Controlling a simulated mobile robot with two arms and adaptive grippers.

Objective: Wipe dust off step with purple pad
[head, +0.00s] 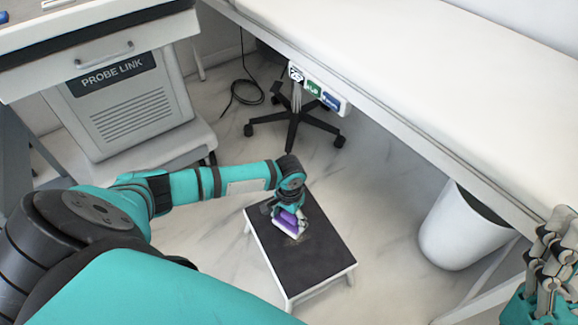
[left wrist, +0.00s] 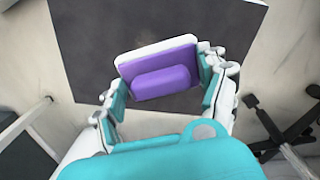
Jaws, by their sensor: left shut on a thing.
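The step (head: 318,262) is a low stool with a dark top and white legs on the floor in the middle of the head view. The purple pad (head: 287,222) has a white underside and is at the step's top, toward its far left part. A faint brownish dust patch (head: 304,238) shows beside the pad. My left gripper (head: 283,208) is shut on the pad. In the left wrist view the fingers hold the pad (left wrist: 160,82) from both sides, over the dark step top (left wrist: 95,50). My right gripper (head: 552,262) is at the right edge, partly cut off, its finger opening unclear.
A white couch (head: 440,60) runs along the upper right, with a control panel (head: 318,88) on its edge. A white bin (head: 460,228) stands right of the step. A cart marked PROBE LINK (head: 125,105) is at upper left. A wheeled stool base (head: 293,125) and cable lie behind.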

